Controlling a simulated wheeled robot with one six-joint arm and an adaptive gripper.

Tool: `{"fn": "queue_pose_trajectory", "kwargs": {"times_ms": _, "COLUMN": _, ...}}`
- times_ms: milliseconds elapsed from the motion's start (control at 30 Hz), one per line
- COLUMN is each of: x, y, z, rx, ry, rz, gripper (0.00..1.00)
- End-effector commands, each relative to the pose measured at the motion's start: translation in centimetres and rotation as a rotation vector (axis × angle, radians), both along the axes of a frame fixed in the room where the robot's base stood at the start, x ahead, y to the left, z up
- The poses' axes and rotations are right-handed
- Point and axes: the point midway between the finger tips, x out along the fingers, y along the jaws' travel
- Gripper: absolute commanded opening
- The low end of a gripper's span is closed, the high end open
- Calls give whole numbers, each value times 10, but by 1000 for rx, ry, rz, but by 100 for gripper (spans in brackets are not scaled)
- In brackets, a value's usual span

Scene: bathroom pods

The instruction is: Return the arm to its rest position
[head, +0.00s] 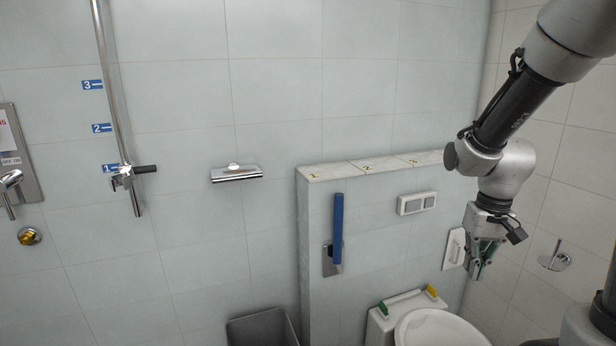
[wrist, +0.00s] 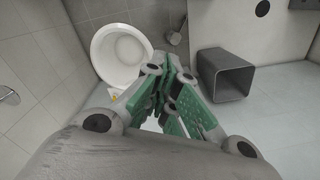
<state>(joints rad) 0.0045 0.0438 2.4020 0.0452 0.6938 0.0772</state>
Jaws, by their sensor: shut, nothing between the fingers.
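My gripper (head: 479,264) hangs at the right of the head view, at the end of my arm. Its green-padded fingers point down and are shut with nothing between them. In the wrist view my gripper (wrist: 170,92) fills the middle, its fingers close together. It is in the air, above and to the right of the white toilet (head: 440,328) in the head view. The toilet also shows beyond the fingers in the wrist view (wrist: 103,50). My gripper appears apart from everything around it.
A blue bar (head: 338,228) stands upright on the half-height wall, whose ledge (head: 345,171) is numbered. A flush plate (head: 416,203) is on that wall. A grey bin (head: 262,329) is on the floor. A toilet-roll holder (head: 556,259) sticks out from the right wall.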

Motion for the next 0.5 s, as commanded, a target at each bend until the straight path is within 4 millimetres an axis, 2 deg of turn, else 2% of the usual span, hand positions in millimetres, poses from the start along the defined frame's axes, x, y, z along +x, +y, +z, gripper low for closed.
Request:
{"fn": "queue_pose_trajectory", "kwargs": {"times_ms": 33, "x": -21, "y": 1, "z": 19, "rx": -4, "ry": 0, "rz": 22, "gripper": 0}}
{"fn": "queue_pose_trajectory", "kwargs": {"times_ms": 200, "x": -85, "y": 1, "z": 67, "rx": -27, "ry": -23, "rz": 76, "gripper": 0}}
{"fn": "queue_pose_trajectory", "kwargs": {"times_ms": 300, "x": -108, "y": 1, "z": 87, "rx": -40, "ry": -100, "rz": 91, "gripper": 0}}
{"fn": "queue_pose_trajectory", "kwargs": {"times_ms": 500, "x": -125, "y": 2, "z": 121, "rx": -54, "ry": -289, "rz": 101, "gripper": 0}}
